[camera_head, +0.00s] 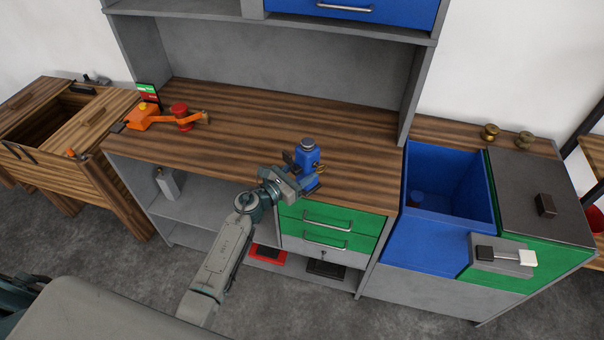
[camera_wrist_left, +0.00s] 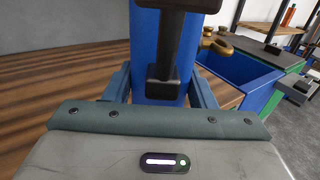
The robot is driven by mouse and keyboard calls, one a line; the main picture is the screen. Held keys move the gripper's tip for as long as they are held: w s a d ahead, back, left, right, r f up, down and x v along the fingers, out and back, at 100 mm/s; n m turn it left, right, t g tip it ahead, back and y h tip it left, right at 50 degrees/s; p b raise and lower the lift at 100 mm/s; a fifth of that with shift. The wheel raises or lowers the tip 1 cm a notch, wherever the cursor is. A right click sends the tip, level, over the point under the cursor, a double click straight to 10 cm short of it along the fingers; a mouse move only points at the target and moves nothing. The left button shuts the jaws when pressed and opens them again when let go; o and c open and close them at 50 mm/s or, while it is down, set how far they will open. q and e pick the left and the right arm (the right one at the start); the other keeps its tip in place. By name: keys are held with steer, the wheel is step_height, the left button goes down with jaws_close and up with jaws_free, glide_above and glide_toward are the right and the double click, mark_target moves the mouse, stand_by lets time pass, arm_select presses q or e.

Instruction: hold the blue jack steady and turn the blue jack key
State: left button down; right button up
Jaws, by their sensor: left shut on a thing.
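The blue jack (camera_head: 307,156) stands upright near the front edge of the wooden worktop, with a grey round cap on top. My left gripper (camera_head: 297,182) reaches it from the front and is shut on it. In the left wrist view the blue jack (camera_wrist_left: 146,55) fills the space between the two fingers, with a black handle (camera_wrist_left: 168,45) on its near face. My right gripper is in neither view.
An orange device with a red knob (camera_head: 180,111) stands at the worktop's left. Green drawers (camera_head: 330,222) lie below the jack. An open blue bin (camera_head: 470,212) and a dark lid (camera_head: 535,190) are at right. The worktop's middle is clear; a shelf hangs above.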

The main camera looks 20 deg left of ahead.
arm_select(q)
steer(key=w, duration=0.1)
steer(key=w+b, duration=0.1)
steer(key=w, duration=0.1)
steer(key=shift+w+a+f+b, duration=0.1)
steer(key=shift+w+f+b, duration=0.05)
steer(key=shift+f+b, duration=0.2)
steer(key=w+f+b, duration=0.2)
steer(key=w+b, duration=0.7)
steer(key=w, duration=0.2)
steer(key=shift+w+a+f, duration=0.15)
steer(key=shift+w+a, duration=0.1)
steer(key=shift+a, duration=0.15)
steer(key=shift+f+b, duration=0.6)
steer(key=shift+b, duration=0.25)
stand_by(1.0)
